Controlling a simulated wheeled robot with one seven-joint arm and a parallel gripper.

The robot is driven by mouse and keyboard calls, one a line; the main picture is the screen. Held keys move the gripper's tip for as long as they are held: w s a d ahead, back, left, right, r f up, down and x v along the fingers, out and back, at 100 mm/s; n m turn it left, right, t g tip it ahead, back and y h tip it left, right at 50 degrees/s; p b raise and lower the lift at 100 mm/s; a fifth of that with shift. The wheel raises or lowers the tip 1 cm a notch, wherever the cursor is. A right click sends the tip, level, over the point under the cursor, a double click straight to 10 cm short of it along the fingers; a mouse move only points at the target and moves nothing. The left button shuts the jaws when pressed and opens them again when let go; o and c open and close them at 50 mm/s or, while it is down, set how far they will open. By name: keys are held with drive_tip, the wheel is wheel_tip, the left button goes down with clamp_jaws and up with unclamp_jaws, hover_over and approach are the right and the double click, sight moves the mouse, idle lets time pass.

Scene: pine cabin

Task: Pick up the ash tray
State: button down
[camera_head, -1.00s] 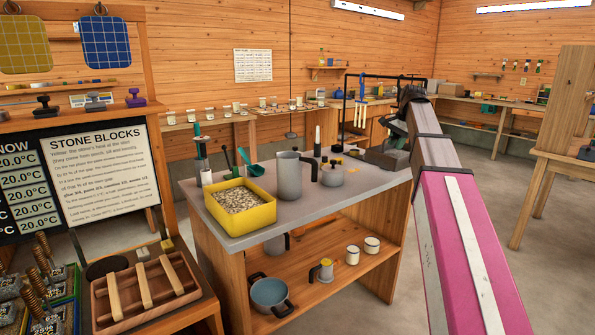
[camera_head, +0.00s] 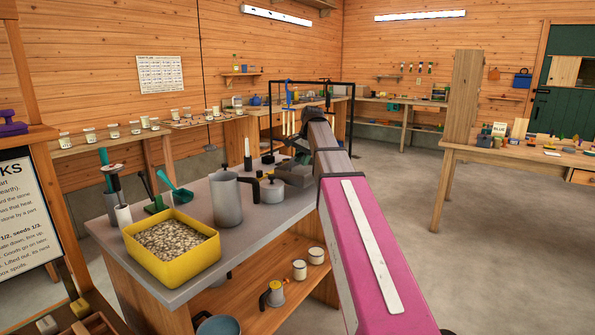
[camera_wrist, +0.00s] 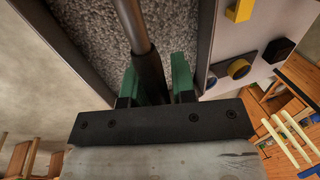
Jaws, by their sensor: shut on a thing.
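The ash tray (camera_wrist: 62,50) is a dark-walled tray filled with grey, grainy ash in the wrist view. A dark rod-like handle (camera_wrist: 147,65) crosses in front of the ash. My gripper (camera_wrist: 156,80) has green fingers, one on each side of this handle, and is shut on it. In the head view a dark grey box-like thing (camera_head: 296,173) sits at the right end of the workbench, below the end of my arm. My arm hides much of that spot, and I cannot tell whether the tray is lifted clear.
The workbench (camera_head: 228,248) also holds a yellow bin of pale grains (camera_head: 137,252), a tall grey pot (camera_head: 227,200) and a lidded pot (camera_head: 271,191). A light grey panel with yellow and black knobs (camera_wrist: 239,68) lies close right of the tray. Open floor (camera_head: 420,230) lies right of the bench.

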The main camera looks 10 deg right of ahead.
drive_tip(key=shift+f, duration=1.95)
drive_tip(key=c, duration=0.9)
unclamp_jaws()
drive_tip(key=shift+f, duration=0.1)
drive_tip(key=shift+c, duration=0.2)
